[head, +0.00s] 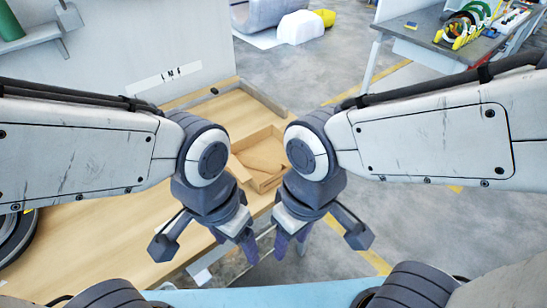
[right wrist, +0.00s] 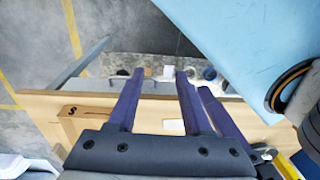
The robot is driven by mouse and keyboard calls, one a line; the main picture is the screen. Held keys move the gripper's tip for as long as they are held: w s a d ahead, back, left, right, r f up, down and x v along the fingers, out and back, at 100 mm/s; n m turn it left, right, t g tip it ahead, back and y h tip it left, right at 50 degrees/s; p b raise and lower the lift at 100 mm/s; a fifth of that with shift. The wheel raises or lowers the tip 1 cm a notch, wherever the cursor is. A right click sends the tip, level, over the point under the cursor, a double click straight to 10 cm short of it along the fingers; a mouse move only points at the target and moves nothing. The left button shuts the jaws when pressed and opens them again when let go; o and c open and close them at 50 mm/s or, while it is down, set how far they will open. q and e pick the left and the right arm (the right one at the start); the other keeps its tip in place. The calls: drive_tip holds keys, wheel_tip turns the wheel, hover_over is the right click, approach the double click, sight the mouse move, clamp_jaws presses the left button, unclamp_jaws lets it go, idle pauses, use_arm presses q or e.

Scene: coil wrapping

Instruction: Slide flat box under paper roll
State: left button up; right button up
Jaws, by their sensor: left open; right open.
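A brown cardboard flat piece (head: 264,157), possibly the flat box, lies in a shallow open wooden tray (head: 268,183) on the table, partly hidden by my arms. I cannot make out a paper roll in either view. My left gripper (head: 240,247) is open and empty, pointing down near the table's front edge. My right gripper (head: 290,246) is open and empty beside it, to the right. Its purple fingers also show spread apart in the right wrist view (right wrist: 158,85), with nothing between them. Both grippers are apart from the cardboard.
The wooden table (head: 110,235) runs along the left, with a white wall panel (head: 120,45) behind it. A workbench (head: 430,38) with coloured coils stands at back right. Grey floor (head: 320,75) with yellow lines is open between them. A light-blue surface (head: 265,297) lies at the bottom.

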drive_tip(key=c, duration=0.4)
drive_tip(key=shift+w+r+p, duration=0.25)
drive_tip(key=shift+w+p, duration=0.05)
drive_tip(key=shift+w, duration=0.1)
clamp_jaws()
drive_tip(key=w+d+f+h+p, duration=0.1)
drive_tip(key=w+d+p, duration=0.25)
drive_tip(key=w, duration=0.65)
drive_tip(key=w+d+f+p, duration=0.15)
drive_tip(key=w+p, duration=0.35)
drive_tip(key=w, duration=0.6)
drive_tip(key=shift+w+a+f+p, duration=0.3)
drive_tip(key=shift+w+f+p, duration=0.2)
drive_tip(key=shift+f, duration=1.2)
drive_tip(key=shift+w+a+f+p, duration=0.3)
drive_tip(key=shift+w+f+p, duration=0.15)
drive_tip(key=shift+f, duration=1.25)
drive_tip(key=shift+w+a+f+p, duration=0.3)
drive_tip(key=shift+w+f+p, duration=0.15)
drive_tip(key=shift+f, duration=1.25)
